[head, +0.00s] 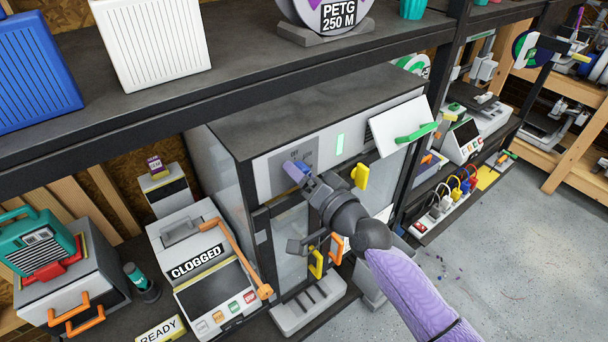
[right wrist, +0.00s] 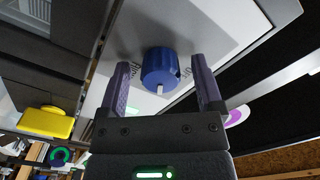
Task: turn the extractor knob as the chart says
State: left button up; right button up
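The extractor knob (right wrist: 158,66) is blue with a white pointer mark, on a pale panel in the right wrist view. My right gripper (right wrist: 161,78) is open, with one purple finger on each side of the knob. A gap shows between the knob and each finger. In the head view, my right gripper (head: 297,172) is at the front panel of the large grey cabinet (head: 310,125), over a grey dial plate (head: 306,154), and largely covers the knob. Print beside the knob is cut off and unreadable. I cannot make out a chart. My left gripper is out of view.
A yellow handle (head: 360,176) and an open white flap with a green handle (head: 415,134) are right of my gripper. A shelf edge (head: 190,110) runs above the cabinet. A machine marked CLOGGED (head: 196,262) stands left.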

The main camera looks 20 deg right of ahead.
jog(key=v, duration=1)
jog(key=s+d+f+n+g+h+b, duration=0.1)
jog(key=s+f+g+h+b, duration=0.2)
jog(key=f, duration=1)
jog(key=s+d+f+n+g+b, duration=0.15)
jog(key=s+f+b, duration=0.3)
jog(key=f, duration=0.95)
jog(key=s+d+f+n+g+h+b, duration=0.1)
jog(key=s+d+f+g+h+b, duration=0.2)
jog(key=f, duration=1)
jog(key=s+a+f+n+g+b, duration=0.2)
jog(key=s+f+g+b, duration=0.2)
jog(key=s+f, duration=0.6)
jog(key=s+a+f+n+g+b, duration=0.2)
jog(key=s+f+g+b, duration=0.3)
jog(key=s+f, duration=0.4)
jog(key=s+n, duration=0.1)
jog(key=s, duration=0.4)
jog(key=shift+f, duration=0.4)
